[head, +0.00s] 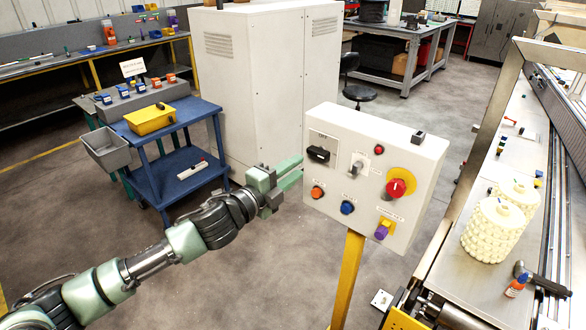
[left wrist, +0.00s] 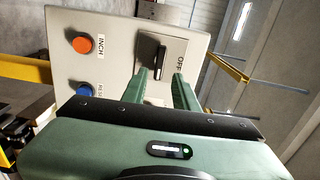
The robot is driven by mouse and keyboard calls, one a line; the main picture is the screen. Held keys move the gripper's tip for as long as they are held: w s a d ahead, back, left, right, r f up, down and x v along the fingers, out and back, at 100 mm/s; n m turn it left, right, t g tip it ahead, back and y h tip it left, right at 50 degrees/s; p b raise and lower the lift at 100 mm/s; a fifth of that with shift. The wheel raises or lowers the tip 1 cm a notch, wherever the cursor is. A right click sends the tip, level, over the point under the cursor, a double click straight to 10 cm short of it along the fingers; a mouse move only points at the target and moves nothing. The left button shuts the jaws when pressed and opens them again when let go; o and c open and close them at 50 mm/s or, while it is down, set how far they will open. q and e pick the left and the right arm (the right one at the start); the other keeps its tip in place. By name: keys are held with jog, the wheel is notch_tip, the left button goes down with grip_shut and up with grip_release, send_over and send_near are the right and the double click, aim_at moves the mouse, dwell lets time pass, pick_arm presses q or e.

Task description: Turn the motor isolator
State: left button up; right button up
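The control panel (head: 345,195) is a light grey box on a yellow post. The motor isolator appears to be the black rotary handle (head: 318,154) at its upper left; its label is too small to read in the head view. My left gripper (head: 301,169) is open and empty just left of the panel. In the left wrist view its two fingers (left wrist: 160,82) point toward the handle, with a gap between them. Contact cannot be told. My right gripper is not in view.
The panel also carries a grey lever (head: 358,166), a red knob on yellow (head: 396,187), an orange button (head: 317,192) and a blue button (head: 347,207). A conveyor (head: 460,283) stands at right, a blue cart (head: 168,170) at left. Floor between cart and panel is clear.

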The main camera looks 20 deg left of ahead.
aim_at(315, 155)
pick_arm(q)
jog(key=shift+x, duration=3.95)
jog(key=shift+f, duration=0.1)
grip_shut()
jog(key=n, duration=0.6)
jog(key=shift+n, duration=0.4)
jog(key=n, duration=0.3)
jog(key=shift+n, duration=0.4)
jog(key=n, duration=0.6)
jog(key=shift+n, duration=0.4)
jog(key=shift+o, duration=1.2)
grip_release()
